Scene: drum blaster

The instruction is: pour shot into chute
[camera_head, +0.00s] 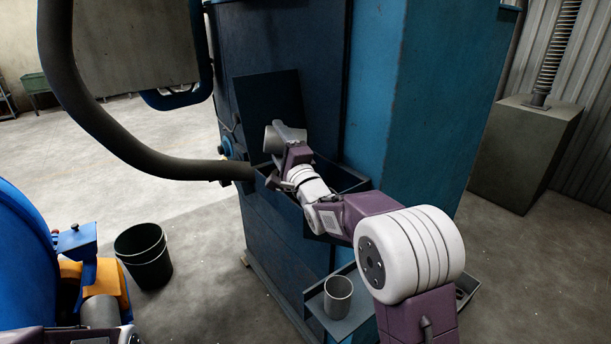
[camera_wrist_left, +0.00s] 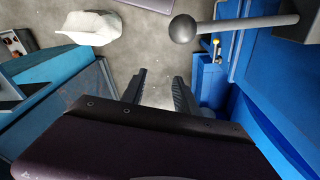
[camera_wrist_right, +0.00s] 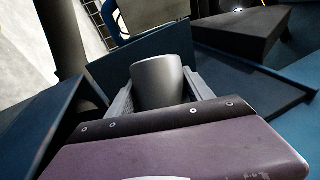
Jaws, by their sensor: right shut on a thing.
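My right gripper (camera_head: 292,150) is shut on a grey metal cup (camera_head: 280,137). The right wrist view shows the cup (camera_wrist_right: 158,82) between both fingers. The cup is tilted over the open box-shaped chute (camera_head: 338,174) on the front of the dark blue machine. The cup's inside is hidden, and no shot is visible. My left gripper (camera_wrist_left: 160,92) is open and empty in the left wrist view, with its fingers apart above the floor. Its fingers do not show in the head view.
A second grey cup (camera_head: 338,297) stands upright on a low tray (camera_head: 318,306) beside the machine. A thick grey hose (camera_head: 120,145) curves close to the chute's left side. A black bucket (camera_head: 144,255) stands on the floor. The floor behind the bucket is clear.

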